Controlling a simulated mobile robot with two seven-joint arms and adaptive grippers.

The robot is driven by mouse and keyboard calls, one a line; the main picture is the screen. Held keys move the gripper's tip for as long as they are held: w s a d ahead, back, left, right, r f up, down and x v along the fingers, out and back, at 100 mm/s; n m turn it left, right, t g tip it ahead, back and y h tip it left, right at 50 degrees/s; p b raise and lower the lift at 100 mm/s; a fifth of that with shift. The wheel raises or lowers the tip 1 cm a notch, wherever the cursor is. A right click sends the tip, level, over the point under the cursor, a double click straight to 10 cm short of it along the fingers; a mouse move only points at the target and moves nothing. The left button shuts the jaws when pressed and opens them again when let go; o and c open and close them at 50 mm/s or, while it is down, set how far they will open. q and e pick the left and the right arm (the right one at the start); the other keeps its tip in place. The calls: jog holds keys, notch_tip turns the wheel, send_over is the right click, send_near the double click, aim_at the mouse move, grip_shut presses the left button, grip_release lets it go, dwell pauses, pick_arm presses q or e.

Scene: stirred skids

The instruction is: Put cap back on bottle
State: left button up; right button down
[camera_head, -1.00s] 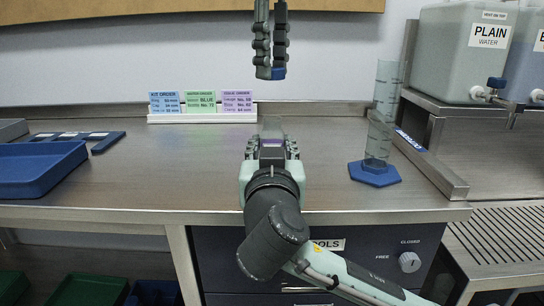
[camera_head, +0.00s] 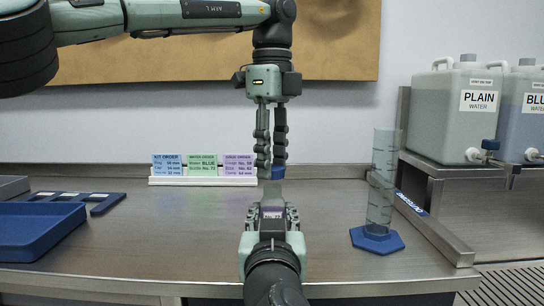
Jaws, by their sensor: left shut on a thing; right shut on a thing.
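My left gripper (camera_head: 271,169) hangs fingers-down from the top. It is shut on a small blue cap (camera_head: 277,173), whose lower part shows between and below the fingertips. My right gripper (camera_head: 271,212) comes in from the bottom, above the bench. It is shut on a bottle (camera_head: 270,192) with a translucent grey upper part and a purple label (camera_head: 271,214) between the fingers. The bottle's lower part is hidden by the gripper. The cap is just above the bottle's top in the picture. I cannot tell whether they touch.
A graduated cylinder (camera_head: 381,190) on a blue hexagonal base stands right. Water tanks (camera_head: 454,110) sit on a raised shelf farther right. Order cards (camera_head: 203,166) stand at the back. A blue tray (camera_head: 35,230) and a blue rack (camera_head: 75,198) lie left. The bench (camera_head: 150,225) between is clear.

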aim_at(273, 216)
pick_arm(q)
jog(key=shift+f, duration=0.1)
jog(key=shift+f, duration=0.8)
jog(key=shift+f, duration=0.55)
